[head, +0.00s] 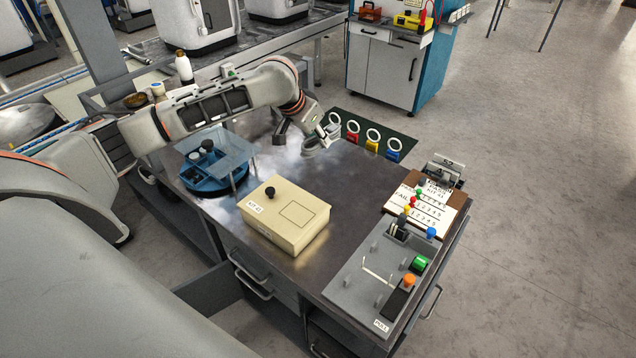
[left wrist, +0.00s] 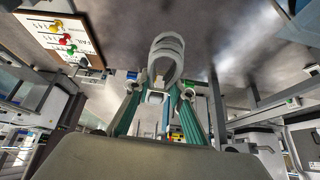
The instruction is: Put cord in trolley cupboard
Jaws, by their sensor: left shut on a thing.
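My left arm reaches in from the left over the dark bench. Its gripper (head: 308,137) is low over the bench's far edge and partly hidden by the wrist. In the left wrist view the two green-sided fingers (left wrist: 165,86) are shut on a grey looped thing (left wrist: 167,48), which looks like the coiled cord. The cord also shows as a pale grey shape (head: 313,149) under the gripper in the head view. The trolley (head: 421,84) with blue sides stands beyond the bench, and its white cupboard door (head: 386,72) looks shut. My right gripper is not in view.
A cream box (head: 300,227) with a black knob and a blue round stand (head: 205,176) are on the bench. A grey fixture plate (head: 350,281) and a board with pins (head: 437,212) lie at right. Coloured tags with white rings (head: 372,136) line the far side. Floor right is clear.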

